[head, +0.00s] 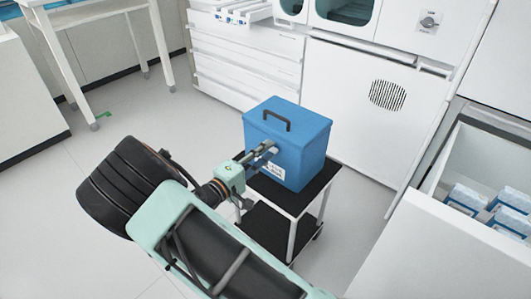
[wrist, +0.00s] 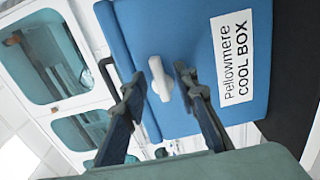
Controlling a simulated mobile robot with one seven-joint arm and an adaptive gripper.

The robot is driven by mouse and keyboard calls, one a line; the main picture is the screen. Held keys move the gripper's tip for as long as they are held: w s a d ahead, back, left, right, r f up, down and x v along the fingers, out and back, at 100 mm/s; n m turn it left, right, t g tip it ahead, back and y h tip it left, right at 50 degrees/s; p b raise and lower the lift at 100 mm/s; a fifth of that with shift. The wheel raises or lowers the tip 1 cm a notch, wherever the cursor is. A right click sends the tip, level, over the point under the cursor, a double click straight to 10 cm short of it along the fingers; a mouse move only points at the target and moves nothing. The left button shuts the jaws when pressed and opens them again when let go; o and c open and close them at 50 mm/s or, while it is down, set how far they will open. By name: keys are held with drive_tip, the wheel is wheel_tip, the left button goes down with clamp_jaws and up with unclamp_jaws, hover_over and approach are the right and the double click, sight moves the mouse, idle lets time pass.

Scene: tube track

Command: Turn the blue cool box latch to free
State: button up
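The blue cool box (head: 300,160) stands closed, with a dark handle (head: 268,117) on its lid. In the wrist view the box (wrist: 190,45) shows its front face and a white latch (wrist: 160,92), a slim bar roughly parallel to the lid edge. My gripper (head: 262,151) is at the front of the box. In the wrist view the two dark fingers of my gripper (wrist: 160,80) are spread, one on each side of the latch, with narrow gaps showing. Whether either finger touches the latch I cannot tell. In the head view the fingers partly hide the latch.
The box stands on a small black-topped cart (head: 310,193) with a lower shelf. White cabinets and drawers (head: 245,65) are behind. An open drawer (head: 440,220) with blue-and-white packs is at the right. The floor (head: 50,220) at the left is clear.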

drive_tip(key=v, duration=1.2)
idle(0.3)
